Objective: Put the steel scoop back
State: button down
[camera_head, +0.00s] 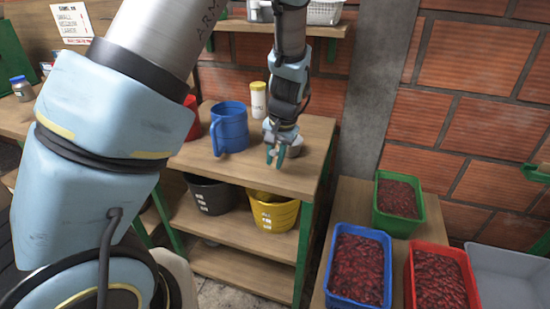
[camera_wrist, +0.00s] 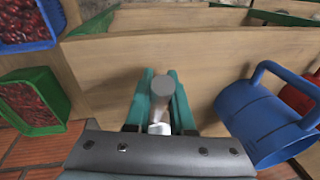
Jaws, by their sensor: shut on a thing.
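My gripper (camera_head: 276,155) is over the right part of the wooden shelf unit's top (camera_head: 222,172), fingers pointing down. In the wrist view its teal fingers (camera_wrist: 162,105) are closed on a grey cylindrical part of the steel scoop (camera_wrist: 162,82). In the head view a grey metal part of the scoop (camera_head: 295,146) shows beside the fingers, and the rest is hidden behind my wrist. I cannot tell whether the scoop touches the top.
A blue jug (camera_head: 230,128) stands left of my gripper, with a red one (camera_head: 192,120) behind. A yellow-lidded white container (camera_head: 258,100) stands near the wall. Black (camera_head: 210,195) and yellow (camera_head: 273,212) buckets sit below. Berry-filled crates (camera_head: 359,266) stand at the right.

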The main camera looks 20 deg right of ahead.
jog(key=c, duration=0.8)
grip_release()
jog(key=shift+f, duration=0.1)
jog(key=a+b+v, duration=0.1)
jog(key=b+v, duration=0.1)
jog(key=v, duration=1)
jog(key=s+a+f+n, duration=0.1)
jog(key=a+n, duration=0.1)
jog(key=a, duration=0.7)
jog(key=s+a+f+n, duration=0.1)
jog(key=a+n, duration=0.2)
jog(key=a, duration=0.7)
jog(key=s+a+f+n+h, duration=0.1)
jog(key=a+n, duration=0.1)
jog(key=a, duration=0.7)
jog(key=shift+s+a+n+g, duration=0.15)
jog(key=shift+n+g, duration=0.15)
jog(key=shift+n, duration=0.1)
